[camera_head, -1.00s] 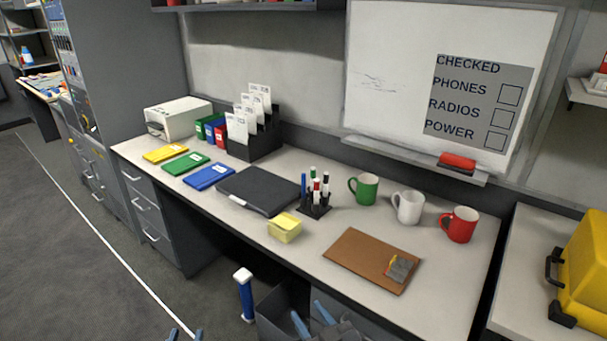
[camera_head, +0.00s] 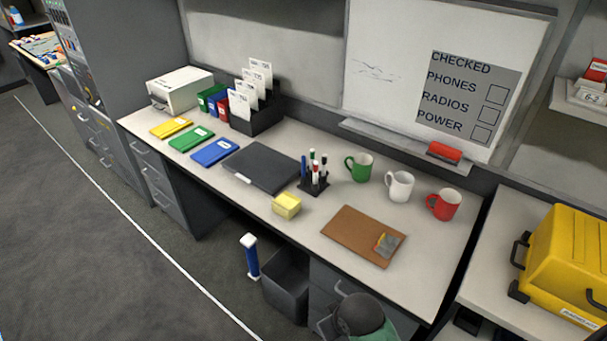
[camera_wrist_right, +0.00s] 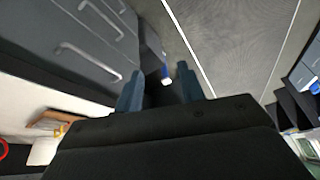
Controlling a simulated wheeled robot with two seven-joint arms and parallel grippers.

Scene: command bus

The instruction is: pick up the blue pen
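The blue pen (camera_head: 304,167) stands upright in a black pen holder (camera_head: 313,189) with several other pens, near the middle of the desk. It is at the left side of the group, and its lower part is hidden in the holder. My right gripper (camera_wrist_right: 159,74) shows in the right wrist view with its two fingers apart and nothing between them. It is away from the pen, above the floor area before the drawers. My left gripper is not visible.
A yellow note block (camera_head: 286,206), a black closed laptop or folder (camera_head: 262,168) and a green mug (camera_head: 360,167) surround the holder. A brown clipboard (camera_head: 350,232) lies in front right. A dark bin (camera_head: 287,285) and a blue cylinder (camera_head: 250,260) stand on the floor.

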